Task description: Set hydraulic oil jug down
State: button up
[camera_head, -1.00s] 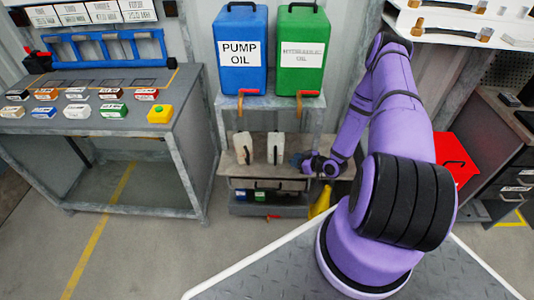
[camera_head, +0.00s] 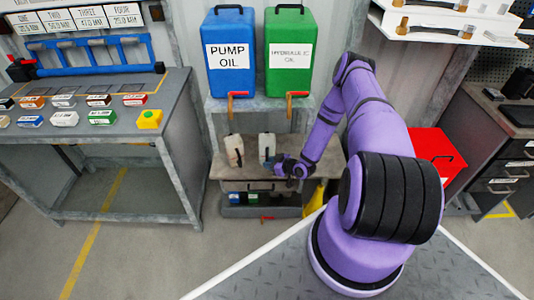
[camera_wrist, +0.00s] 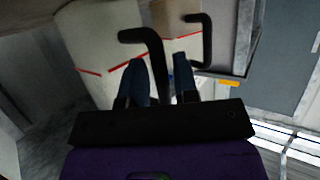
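Two pale jugs with dark handles stand upright on a low shelf (camera_head: 225,172). The right jug (camera_head: 267,146) is below the green tank labelled hydraulic oil (camera_head: 289,52); I take it for the hydraulic oil jug, though its label cannot be read. The left jug (camera_head: 234,150) is below the blue pump oil tank (camera_head: 230,52). My gripper (camera_head: 279,166) is low at the right jug's front. In the wrist view its blue fingers (camera_wrist: 164,80) stand apart, on either side of the near jug's (camera_wrist: 98,45) black handle, with a gap by the right finger.
Red-handled taps (camera_head: 238,95) hang under the tanks above the jugs. A lower shelf (camera_head: 262,211) holds small coloured items. A workbench (camera_head: 90,125) stands at left. A red box (camera_head: 438,150) stands at right. A second handled jug (camera_wrist: 175,18) is close behind the near one.

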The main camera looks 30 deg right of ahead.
jog(key=shift+x, duration=0.8)
jog(key=shift+c, duration=0.2)
grip_shut()
jog(key=shift+r, duration=0.1)
